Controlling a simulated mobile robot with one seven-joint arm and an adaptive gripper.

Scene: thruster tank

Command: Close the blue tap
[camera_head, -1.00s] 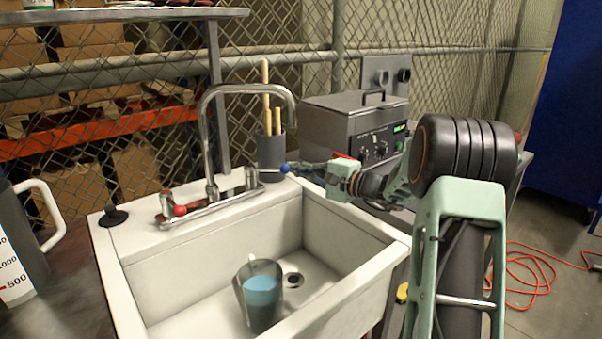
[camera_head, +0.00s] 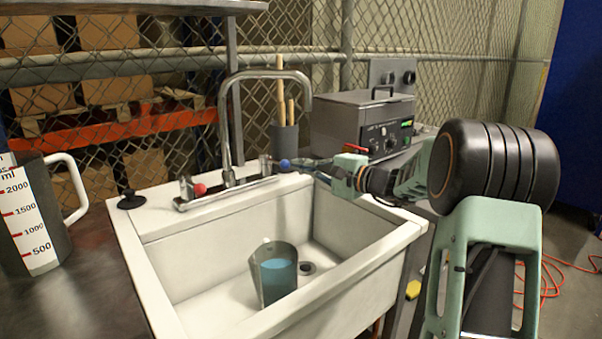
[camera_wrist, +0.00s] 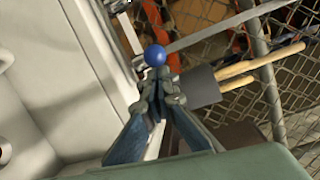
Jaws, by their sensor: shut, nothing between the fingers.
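The blue tap's ball (camera_head: 285,165) is at the right end of the chrome faucet (camera_head: 228,178) on the sink's back ledge. Its lever points right in the head view. The blue ball also shows in the wrist view (camera_wrist: 155,56), just beyond my fingertips. My gripper (camera_head: 308,164) reaches in from the right at the ball's height. In the wrist view my gripper (camera_wrist: 160,84) has its fingertips together with nothing between them. They look close to the ball; I cannot tell whether they touch. The red-knobbed tap (camera_head: 200,189) is at the faucet's left end.
A jug of blue liquid (camera_head: 274,275) stands in the white sink (camera_head: 180,280). A dark holder with wooden handles (camera_head: 285,140) stands behind the blue tap. A grey appliance (camera_head: 362,120) is behind my gripper. A measuring jug (camera_head: 35,220) is at left.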

